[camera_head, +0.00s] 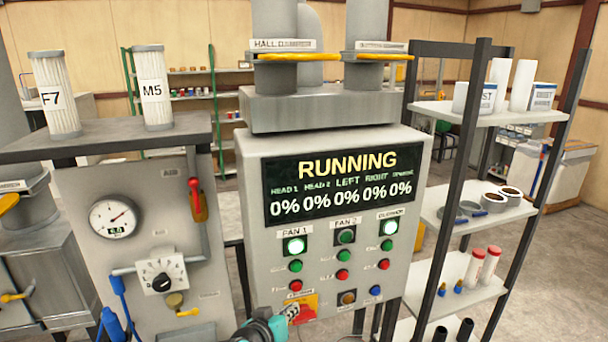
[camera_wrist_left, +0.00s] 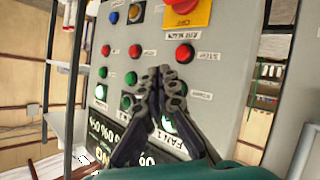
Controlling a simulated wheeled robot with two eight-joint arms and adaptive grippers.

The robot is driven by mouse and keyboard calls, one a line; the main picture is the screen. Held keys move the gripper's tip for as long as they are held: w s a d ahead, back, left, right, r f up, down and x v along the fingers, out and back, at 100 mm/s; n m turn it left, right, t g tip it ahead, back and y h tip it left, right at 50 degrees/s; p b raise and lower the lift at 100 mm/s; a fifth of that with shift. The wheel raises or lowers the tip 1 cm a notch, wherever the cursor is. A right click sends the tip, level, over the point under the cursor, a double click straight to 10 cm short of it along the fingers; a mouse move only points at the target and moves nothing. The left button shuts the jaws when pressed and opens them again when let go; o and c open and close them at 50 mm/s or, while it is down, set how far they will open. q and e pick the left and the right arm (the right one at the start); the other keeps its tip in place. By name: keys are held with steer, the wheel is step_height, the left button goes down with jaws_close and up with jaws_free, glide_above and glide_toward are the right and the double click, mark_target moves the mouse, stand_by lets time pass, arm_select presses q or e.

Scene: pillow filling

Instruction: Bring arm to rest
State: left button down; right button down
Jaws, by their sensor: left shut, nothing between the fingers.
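My left arm's teal wrist part (camera_head: 262,328) shows at the bottom of the head view, just below and left of the control panel's red and yellow rotary switch (camera_head: 297,309). In the left wrist view my left gripper (camera_wrist_left: 160,78) is shut and empty, its dark fingers together in front of the control panel (camera_wrist_left: 225,75). That view is turned over, with the switch (camera_wrist_left: 183,12) at the top. Whether the fingers touch the panel cannot be told. The panel's display (camera_head: 335,178) reads RUNNING with 0% values. My right gripper is out of view.
A gauge panel (camera_head: 85,200) with a dial and a red-handled lever (camera_head: 198,205) stands left of the control panel. Two filter cartridges (camera_head: 55,95) stand above it. A dark-framed shelf (camera_head: 460,215) with rolls and bottles stands close on the right. Open floor (camera_head: 585,235) lies beyond it.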

arm_select(q)
steer(key=s+a+f+g+y+b, duration=0.2)
steer(key=s+a+f, duration=0.4)
steer(key=s, duration=0.4)
steer(key=s+a+f+g+y+b, duration=0.2)
steer(key=s+a+f+b, duration=0.3)
steer(key=s+a, duration=0.3)
steer(key=s+f+y, duration=0.1)
steer(key=s, duration=0.2)
steer(key=shift+s+a+f+g, duration=0.25)
steer(key=shift+s+f+g, duration=0.05)
steer(key=shift+f, duration=0.1)
